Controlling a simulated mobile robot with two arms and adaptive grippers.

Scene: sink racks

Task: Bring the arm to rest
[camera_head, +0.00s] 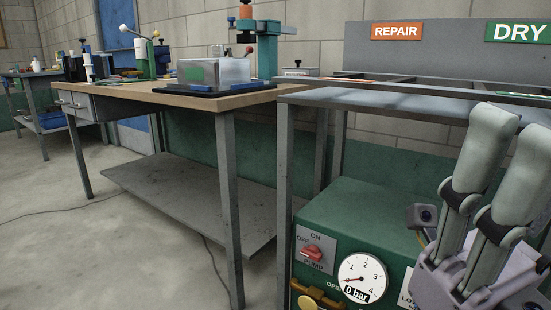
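My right gripper (505,125) is at the right edge of the head view, in front of the green pump cabinet and the grey rack. Two thick grey-green fingers with black joints point upward, side by side, with a narrow gap between them. No object shows between them. The picture's edge cuts off part of the hand, and I cannot tell how far it is open. The fingertips overlap the front of the rack's top in the picture; I cannot tell whether they touch it. My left gripper is not in view.
The grey rack (370,98) carries REPAIR (397,31) and DRY (517,31) signs. Below it stands the green cabinet (350,215) with a red pump switch (312,252) and a gauge (362,278). A wooden-topped workbench (150,93) stands left. The floor (110,250) is mostly open.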

